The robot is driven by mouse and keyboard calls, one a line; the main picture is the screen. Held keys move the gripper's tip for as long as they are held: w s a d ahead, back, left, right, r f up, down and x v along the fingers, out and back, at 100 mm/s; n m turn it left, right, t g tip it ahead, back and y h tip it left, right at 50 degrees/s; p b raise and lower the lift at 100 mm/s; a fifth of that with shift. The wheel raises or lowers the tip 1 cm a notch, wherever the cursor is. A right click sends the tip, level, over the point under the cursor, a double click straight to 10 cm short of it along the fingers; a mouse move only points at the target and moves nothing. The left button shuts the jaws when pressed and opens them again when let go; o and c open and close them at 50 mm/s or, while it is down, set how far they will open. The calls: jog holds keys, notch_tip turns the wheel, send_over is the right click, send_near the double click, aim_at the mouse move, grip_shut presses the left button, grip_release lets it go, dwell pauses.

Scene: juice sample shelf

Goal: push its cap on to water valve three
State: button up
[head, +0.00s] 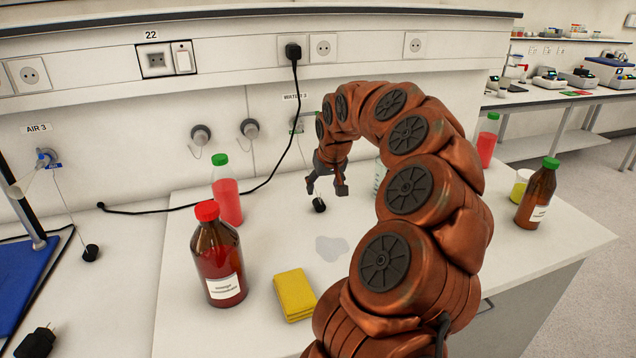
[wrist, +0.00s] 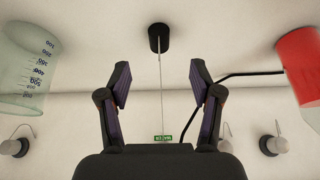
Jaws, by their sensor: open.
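The black cap (head: 319,205) sits on the white bench top just below my gripper. A thin cord runs from it up toward the wall. My gripper (head: 326,188) points down over it, open and empty. In the wrist view the cap (wrist: 158,38) lies ahead of the two spread fingers (wrist: 159,78), near their midline and apart from them. The cord runs between the fingers to a small green label (wrist: 162,138) at the wall. The "WATER 3" valve (head: 297,125) is on the wall, partly hidden behind my arm.
A red-filled green-capped bottle (head: 227,195) and a brown red-capped bottle (head: 217,262) stand left; a clear beaker (head: 379,177) stands right of my gripper, partly hidden. A yellow cloth (head: 294,295) and a small puddle (head: 332,249) lie in front. A black cable (head: 262,186) crosses the bench.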

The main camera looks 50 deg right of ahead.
aim_at(320, 202)
jog(key=shift+b+x, duration=0.8)
jog(key=shift+x, duration=3.8)
jog(key=shift+s, duration=0.1)
jog(key=shift+c, duration=0.2)
grip_shut()
jog(key=shift+r, duration=0.1)
